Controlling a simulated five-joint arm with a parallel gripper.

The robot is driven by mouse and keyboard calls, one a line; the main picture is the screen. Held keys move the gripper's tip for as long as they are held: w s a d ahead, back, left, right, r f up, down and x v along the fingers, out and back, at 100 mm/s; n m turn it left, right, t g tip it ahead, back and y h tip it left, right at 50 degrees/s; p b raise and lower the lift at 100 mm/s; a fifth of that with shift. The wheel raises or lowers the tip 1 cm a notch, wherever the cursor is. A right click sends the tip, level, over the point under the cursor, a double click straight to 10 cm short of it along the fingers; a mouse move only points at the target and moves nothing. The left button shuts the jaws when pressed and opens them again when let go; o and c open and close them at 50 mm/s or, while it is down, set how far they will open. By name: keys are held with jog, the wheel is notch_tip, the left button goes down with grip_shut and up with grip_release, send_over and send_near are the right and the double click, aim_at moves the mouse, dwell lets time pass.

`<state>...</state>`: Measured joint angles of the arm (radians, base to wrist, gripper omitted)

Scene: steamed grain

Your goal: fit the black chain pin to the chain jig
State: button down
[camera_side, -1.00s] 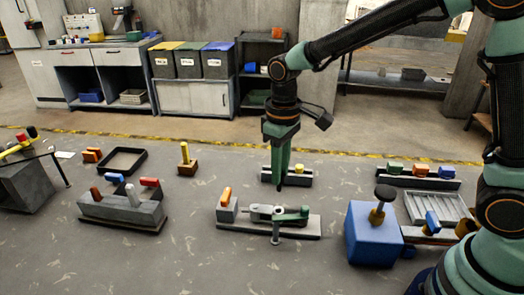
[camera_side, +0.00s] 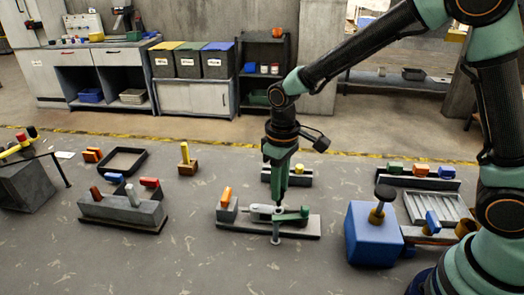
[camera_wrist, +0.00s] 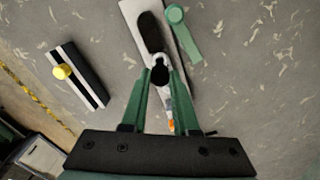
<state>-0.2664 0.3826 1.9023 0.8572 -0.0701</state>
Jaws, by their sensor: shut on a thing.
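The chain jig (camera_side: 308,228) is a long grey base on the floor, mid-picture in the side view. It carries a pale chain link piece, a green lever, a grey block and an orange handle. My gripper (camera_side: 279,206) points straight down over the middle of the jig, close above the links. In the wrist view my gripper (camera_wrist: 160,66) is shut on the black chain pin (camera_wrist: 159,75), seen end-on between the fingertips. The jig (camera_wrist: 129,7) runs beneath it there, with a dark oval link just beyond the pin. The fingers hide what lies directly under the pin.
A second fixture (camera_side: 125,207) with coloured handles stands left. A blue block (camera_side: 372,237) with a black knob stands right. A dark fixture with a yellow knob (camera_wrist: 62,71) lies left in the wrist view. A black open frame (camera_side: 123,160) lies back left. Floor between is clear.

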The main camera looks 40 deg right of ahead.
jog(key=shift+f, duration=1.6)
dwell(1.2)
jog(key=c, duration=0.6)
grip_release()
notch_tip(320, 180, up, 12)
jog(key=shift+r, duration=0.1)
dwell(0.3)
jog(key=s+d+r+m+t, duration=0.3)
jog(key=s+d+r+t, duration=0.2)
jog(key=s+d, duration=0.5)
jog(key=shift+s+d+r+m+t, duration=0.15)
jog(key=shift+d+r+m+t, duration=0.15)
jog(key=shift+r+m, duration=0.15)
